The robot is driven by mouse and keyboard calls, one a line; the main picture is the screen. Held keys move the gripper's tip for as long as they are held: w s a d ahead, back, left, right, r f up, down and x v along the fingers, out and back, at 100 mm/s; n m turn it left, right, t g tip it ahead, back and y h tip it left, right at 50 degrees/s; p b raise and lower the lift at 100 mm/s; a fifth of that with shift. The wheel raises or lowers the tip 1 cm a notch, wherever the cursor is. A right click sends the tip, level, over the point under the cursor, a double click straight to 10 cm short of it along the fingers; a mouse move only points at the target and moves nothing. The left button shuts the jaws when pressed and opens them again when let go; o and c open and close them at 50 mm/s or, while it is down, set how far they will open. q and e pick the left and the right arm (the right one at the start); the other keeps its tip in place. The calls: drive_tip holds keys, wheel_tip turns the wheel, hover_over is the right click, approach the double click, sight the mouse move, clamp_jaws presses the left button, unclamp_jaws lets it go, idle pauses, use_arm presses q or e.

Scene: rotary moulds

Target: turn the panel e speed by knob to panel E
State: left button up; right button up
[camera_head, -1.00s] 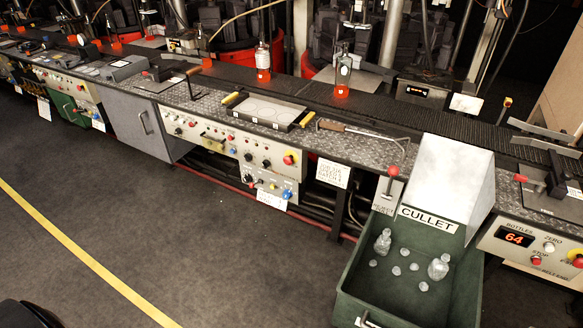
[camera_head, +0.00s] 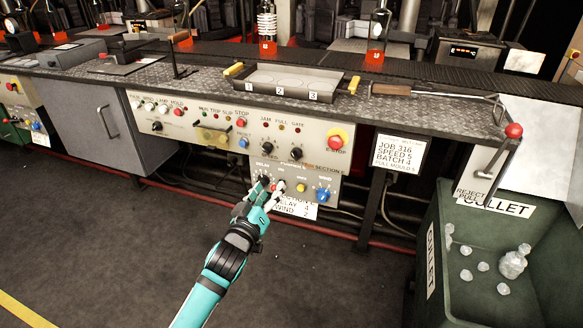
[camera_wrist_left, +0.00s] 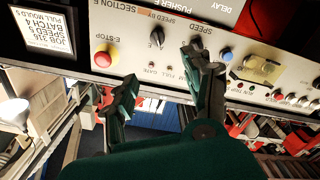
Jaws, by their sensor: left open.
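The speed by knob (camera_head: 296,154) is a small black knob on the pale upper panel (camera_head: 222,148), right of the similar speed knob (camera_head: 268,151) and left of the red E-stop (camera_head: 338,138). In the left wrist view, which is upside down, the speed by knob (camera_wrist_left: 157,37) lies beyond the gap between my fingers, apart from them. My left gripper (camera_head: 260,188) is open and empty, low in front of the panels. In the head view it partly covers the lower pusher panel (camera_head: 309,188). One finger partly covers the speed knob's area in the wrist view. My right gripper is not in view.
A white card (camera_head: 399,152) reads job 316, speed 5, batch 4. A blue button (camera_head: 323,195) sits on the lower panel. A mould tray (camera_head: 290,80) and a long-handled tool (camera_head: 430,93) lie on the bench. The green cullet bin (camera_head: 433,248) stands at right. The floor in front is clear.

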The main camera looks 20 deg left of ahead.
use_arm(q)
drive_tip(key=b, duration=0.1)
approach(293, 154)
drive_tip(key=w, duration=0.2)
drive_tip(key=w+b, duration=0.2)
drive_tip(key=w, duration=0.5)
drive_tip(key=shift+w, duration=0.4)
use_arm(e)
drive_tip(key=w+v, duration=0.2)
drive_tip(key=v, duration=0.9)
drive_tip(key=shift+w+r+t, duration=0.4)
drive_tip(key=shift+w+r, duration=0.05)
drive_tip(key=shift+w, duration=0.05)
use_arm(q)
drive_tip(key=shift+d, duration=0.1)
clamp_jaws()
